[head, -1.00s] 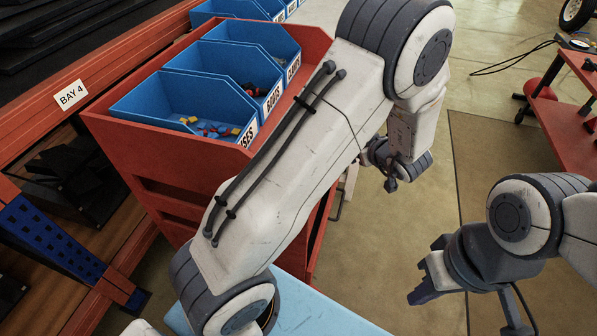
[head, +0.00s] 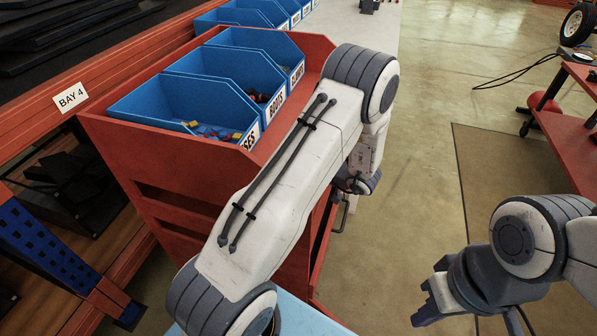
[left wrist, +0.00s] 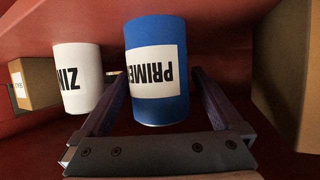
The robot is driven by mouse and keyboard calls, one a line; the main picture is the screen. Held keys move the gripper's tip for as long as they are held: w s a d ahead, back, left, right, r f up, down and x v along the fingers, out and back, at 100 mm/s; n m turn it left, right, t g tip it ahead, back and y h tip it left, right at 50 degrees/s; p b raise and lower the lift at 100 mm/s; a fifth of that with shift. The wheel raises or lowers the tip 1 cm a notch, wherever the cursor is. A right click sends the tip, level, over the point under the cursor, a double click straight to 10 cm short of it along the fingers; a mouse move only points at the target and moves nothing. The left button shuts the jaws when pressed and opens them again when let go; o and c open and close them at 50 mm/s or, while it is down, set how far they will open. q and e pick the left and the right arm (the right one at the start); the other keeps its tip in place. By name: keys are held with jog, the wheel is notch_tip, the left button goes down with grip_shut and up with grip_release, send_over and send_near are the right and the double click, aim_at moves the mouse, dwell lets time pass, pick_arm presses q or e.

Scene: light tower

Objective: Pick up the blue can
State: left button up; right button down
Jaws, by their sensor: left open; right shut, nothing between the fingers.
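The blue can (left wrist: 155,35) with a white "PRIME" label shows in the left wrist view, its lettering upside down. My left gripper (left wrist: 156,78) is open, with one finger on each side of the can. I cannot tell whether either finger touches it. In the head view my left arm hides that gripper's fingers and the can is not seen. My right gripper (head: 424,302) is shut and empty, above the floor at the lower right of the head view.
A white can (left wrist: 78,75) marked "ZIN" stands close beside the blue one. Cardboard boxes (left wrist: 35,82) sit on both sides in the red compartment. In the head view, a red cabinet (head: 180,160) carries blue bins (head: 215,95). Open floor (head: 420,150) lies to its right.

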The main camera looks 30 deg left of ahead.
pick_arm(q)
jog(key=shift+x, duration=0.85)
grip_shut()
